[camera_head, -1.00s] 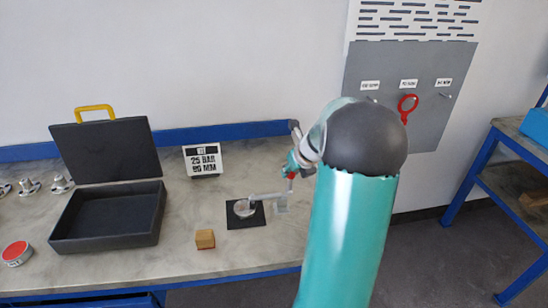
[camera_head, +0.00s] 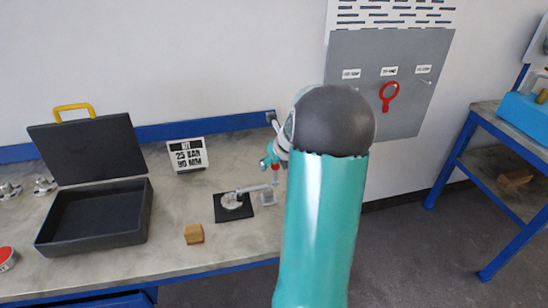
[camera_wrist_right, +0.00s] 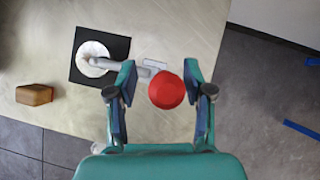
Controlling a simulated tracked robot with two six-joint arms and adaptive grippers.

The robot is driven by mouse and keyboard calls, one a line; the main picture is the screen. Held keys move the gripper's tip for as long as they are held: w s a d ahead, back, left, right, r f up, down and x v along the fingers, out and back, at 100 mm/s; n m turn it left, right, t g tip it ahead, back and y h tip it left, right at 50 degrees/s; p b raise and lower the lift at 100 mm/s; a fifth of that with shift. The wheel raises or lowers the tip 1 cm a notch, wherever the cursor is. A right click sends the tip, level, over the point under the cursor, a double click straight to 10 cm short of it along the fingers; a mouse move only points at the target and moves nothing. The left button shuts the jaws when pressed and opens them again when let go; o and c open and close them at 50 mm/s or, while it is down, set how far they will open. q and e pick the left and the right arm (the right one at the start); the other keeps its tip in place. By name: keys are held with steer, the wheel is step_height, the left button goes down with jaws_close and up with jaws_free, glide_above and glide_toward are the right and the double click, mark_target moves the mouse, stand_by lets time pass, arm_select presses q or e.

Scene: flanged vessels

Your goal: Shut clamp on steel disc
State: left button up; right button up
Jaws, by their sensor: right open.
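The steel disc (camera_head: 231,201) lies on a black square pad (camera_head: 242,211) on the bench; it also shows in the right wrist view (camera_wrist_right: 84,61). The clamp (camera_head: 266,197) stands right of it, its grey bar (camera_wrist_right: 116,66) reaching over the disc; whether it presses on it I cannot tell. The clamp's red knob (camera_wrist_right: 167,91) shows between the fingers of my right gripper (camera_wrist_right: 160,78), which is open with a gap at both sides. In the head view my right gripper (camera_head: 268,160) is beside the clamp's top, partly hidden by my arm. My left gripper is out of view.
A wooden block (camera_head: 194,234) lies in front of the pad. An open black case (camera_head: 95,214) stands to the left. The bench ends near the clamp's right.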

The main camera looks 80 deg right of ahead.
steer(key=shift+s, duration=0.1)
steer(key=v, duration=1.2)
steer(key=shift+w, duration=0.25)
